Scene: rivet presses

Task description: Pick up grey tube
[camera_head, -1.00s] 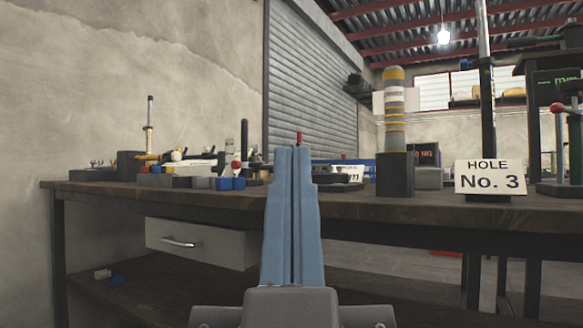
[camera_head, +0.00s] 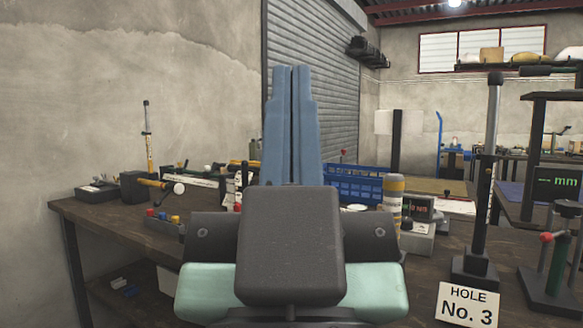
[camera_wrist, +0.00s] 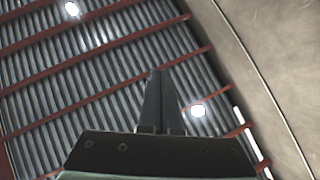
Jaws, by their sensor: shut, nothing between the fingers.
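My gripper (camera_head: 292,70) has blue fingers pressed together, pointing up in the middle of the head view, with nothing held. In the wrist view its shut fingers (camera_wrist: 158,72) point up towards the roof, with no tube in sight. An upright cylinder with grey and yellow bands (camera_head: 394,187) stands on the workbench just right of my wrist; its lower part is partly hidden. A plain grey post (camera_head: 493,130) rises from a dark base further right. I cannot tell for sure which thing is the grey tube. My gripper is apart from both.
The dark workbench (camera_head: 95,210) is crowded. It holds a blue crate (camera_head: 352,186), a press with a red knob (camera_head: 555,260), and a "HOLE No. 3" sign (camera_head: 468,304). Small tools lie at the left. My arm hides the bench's middle.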

